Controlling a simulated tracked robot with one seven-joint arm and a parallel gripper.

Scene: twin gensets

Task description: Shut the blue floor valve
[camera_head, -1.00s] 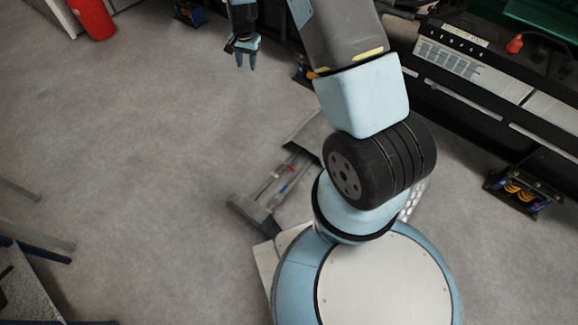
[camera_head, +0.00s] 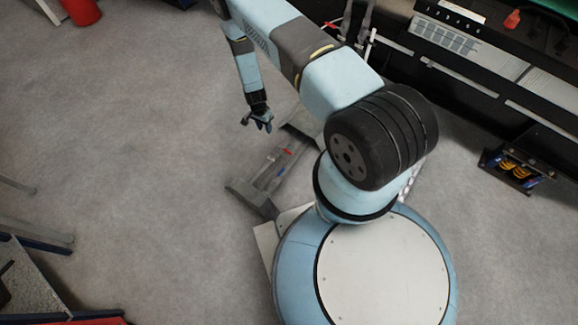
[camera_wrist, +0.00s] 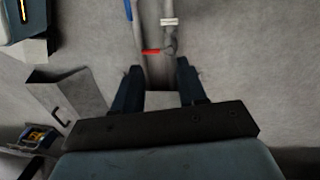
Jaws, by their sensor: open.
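A low grey floor fitting (camera_head: 248,193) with pipes lies on the floor left of my base in the head view. It carries a small blue piece (camera_head: 281,171), likely the blue valve's handle, and a red handle (camera_head: 287,151). My gripper (camera_head: 257,125) is open and empty, above the floor beyond the fitting's upper left side. In the wrist view my gripper (camera_wrist: 158,70) straddles the line of the grey pipes, with the red handle (camera_wrist: 152,51) just past the fingertips. The blue piece (camera_wrist: 128,8) is at the top edge, partly cut off.
A black genset (camera_head: 455,75) runs along the right side, with a coil unit (camera_head: 514,170) at its foot. A red cylinder (camera_head: 82,10) stands at the top left. A grey-topped bench (camera_head: 30,285) is at the lower left. Open floor lies between them.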

